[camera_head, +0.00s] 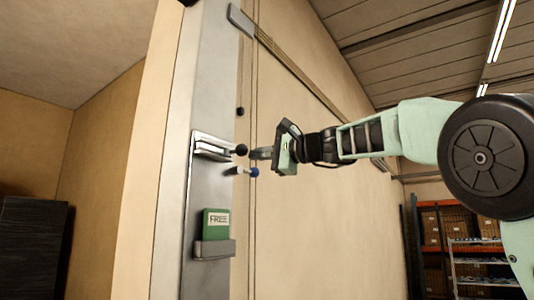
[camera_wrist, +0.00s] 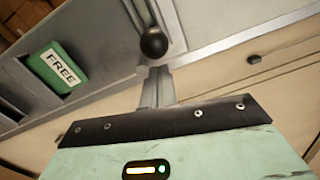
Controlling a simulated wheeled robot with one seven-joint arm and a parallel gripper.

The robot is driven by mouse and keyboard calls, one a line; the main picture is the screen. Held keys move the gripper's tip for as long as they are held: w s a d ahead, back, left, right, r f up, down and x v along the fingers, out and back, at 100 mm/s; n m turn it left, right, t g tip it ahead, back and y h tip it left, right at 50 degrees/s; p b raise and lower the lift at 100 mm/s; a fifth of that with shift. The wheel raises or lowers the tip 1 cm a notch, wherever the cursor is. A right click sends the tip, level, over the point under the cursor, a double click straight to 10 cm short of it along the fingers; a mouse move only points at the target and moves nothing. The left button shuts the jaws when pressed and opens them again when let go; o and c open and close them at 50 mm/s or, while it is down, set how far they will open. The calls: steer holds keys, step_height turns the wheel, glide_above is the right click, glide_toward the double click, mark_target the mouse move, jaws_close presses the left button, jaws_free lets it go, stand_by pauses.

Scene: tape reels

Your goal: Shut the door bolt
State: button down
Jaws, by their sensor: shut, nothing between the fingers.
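The door bolt (camera_head: 210,146) is a metal slide on the grey door-edge plate, with a black ball knob (camera_head: 241,150) sticking out to the right. My gripper (camera_head: 252,154) is shut and empty, its fingertips pointing left, close to the knob. In the wrist view the black knob (camera_wrist: 154,43) stands just beyond the tips of my shut gripper (camera_wrist: 158,72). I cannot tell whether the fingers touch the knob. How far the bolt is slid is hard to make out.
A green FREE sign (camera_head: 216,224) sits in a grey holder below the bolt; it also shows in the wrist view (camera_wrist: 57,67). Shelving (camera_head: 470,240) stands far right.

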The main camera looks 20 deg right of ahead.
mark_target(246, 150)
stand_by(0.4)
steer(key=s+a+b, duration=0.2)
steer(key=a, duration=0.1)
steer(key=shift+s+a+f, duration=0.1)
steer(key=shift+s+a, duration=0.2)
steer(key=shift+s, duration=0.05)
steer(key=shift+s+a, duration=0.2)
steer(key=shift+a, duration=0.2)
